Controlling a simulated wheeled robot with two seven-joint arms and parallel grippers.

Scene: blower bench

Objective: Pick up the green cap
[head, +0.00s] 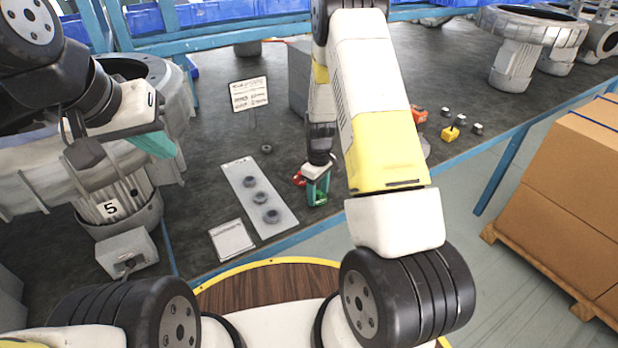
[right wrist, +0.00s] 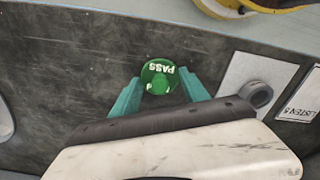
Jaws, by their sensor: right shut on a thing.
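The green cap (head: 320,198) is at the tip of my right gripper (head: 318,184), near the bench's front edge. In the right wrist view the green cap (right wrist: 158,77) has "PASS" lettering on its round face. It sits between the teal fingertips of my right gripper (right wrist: 159,90), which is shut on it. I cannot tell whether the cap touches the bench. My left gripper (head: 155,144) is at the left, in front of the large grey blower housing; its fingers overlap, so its opening is unclear.
A red object (head: 299,178) lies just left of the right gripper. A pale strip (head: 240,176) holds dark rings (head: 260,197). A sign (head: 248,94) stands behind. Blower housing "5" (head: 90,170) is at the left. Small yellow and red items lie right of my right arm.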

